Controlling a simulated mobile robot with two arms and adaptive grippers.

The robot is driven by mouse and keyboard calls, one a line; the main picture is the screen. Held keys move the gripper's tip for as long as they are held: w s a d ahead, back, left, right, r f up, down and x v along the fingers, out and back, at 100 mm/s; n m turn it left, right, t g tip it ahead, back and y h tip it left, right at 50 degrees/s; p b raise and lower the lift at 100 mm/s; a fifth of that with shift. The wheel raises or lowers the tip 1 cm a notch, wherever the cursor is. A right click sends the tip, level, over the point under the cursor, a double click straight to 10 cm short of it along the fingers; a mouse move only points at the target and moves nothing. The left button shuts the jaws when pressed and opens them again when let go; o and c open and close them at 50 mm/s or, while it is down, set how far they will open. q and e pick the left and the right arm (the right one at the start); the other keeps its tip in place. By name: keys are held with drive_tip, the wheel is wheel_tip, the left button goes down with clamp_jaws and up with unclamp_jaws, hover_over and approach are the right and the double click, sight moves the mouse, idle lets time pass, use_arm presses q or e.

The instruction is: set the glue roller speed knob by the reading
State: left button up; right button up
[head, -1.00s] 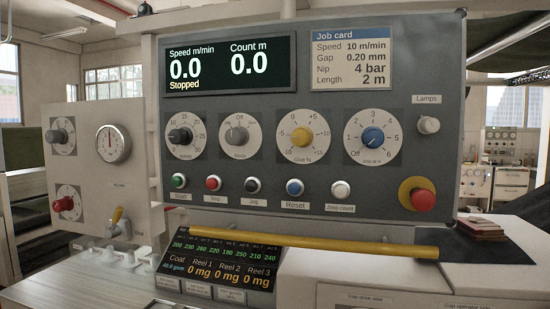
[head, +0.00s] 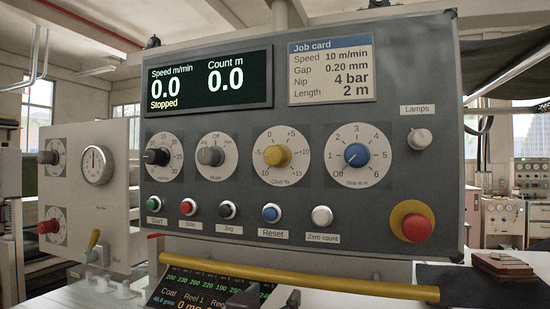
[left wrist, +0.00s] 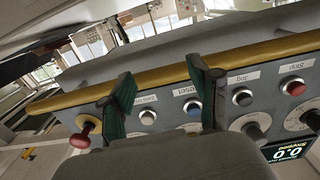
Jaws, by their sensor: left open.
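The yellow glue knob (head: 277,156), labelled "Glue %", sits on a white dial running from -10 to +15 on the grey panel (head: 400,190). Its exact pointer setting is too small to tell. The small lower screen (head: 180,288) shows coat and reel readings; its lower right part is hidden. The upper screen (head: 208,82) reads speed 0.0, count 0.0, "Stopped". My left gripper (head: 268,299) is at the bottom edge, below the panel and apart from the glue knob. In the left wrist view its fingers (left wrist: 163,97) are open and empty.
A yellow bar (head: 300,280) runs across below the panel. A red emergency button (head: 416,228) is at lower right, and push buttons line the panel, including blue Reset (head: 271,213). Other knobs flank the glue dial, including the blue one (head: 357,155). A job card (head: 332,70) is above.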

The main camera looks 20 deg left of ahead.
sight(272, 156)
use_arm(q)
drive_tip(key=s+a+r+n+t+y, duration=0.1)
drive_tip(key=s+r+t, duration=0.15)
drive_tip(key=r, duration=0.65)
drive_tip(key=s+r+n+t, duration=0.15)
drive_tip(key=s+r, duration=0.25)
drive_tip(key=r, duration=0.4)
drive_tip(key=shift+m+t, duration=0.3)
drive_tip(key=shift+m, duration=0.05)
drive_tip(key=p+x, duration=0.1)
drive_tip(key=x, duration=0.3)
drive_tip(key=p+x, duration=0.2)
drive_tip(key=x, duration=0.2)
drive_tip(key=r+p+x, duration=0.1)
drive_tip(key=p+x, duration=0.1)
drive_tip(key=x, duration=0.2)
drive_tip(key=shift+a+r, duration=0.1)
drive_tip(key=shift+a, duration=0.15)
drive_tip(key=shift+w+r, duration=0.1)
drive_tip(key=shift+w, duration=0.5)
use_arm(e)
drive_tip(key=r, duration=0.3)
drive_tip(key=d+r, duration=0.1)
drive_tip(key=r, duration=0.1)
drive_tip(key=shift+w+r, duration=0.15)
drive_tip(key=shift+w, duration=0.25)
use_arm(q)
drive_tip(key=shift+c, duration=0.3)
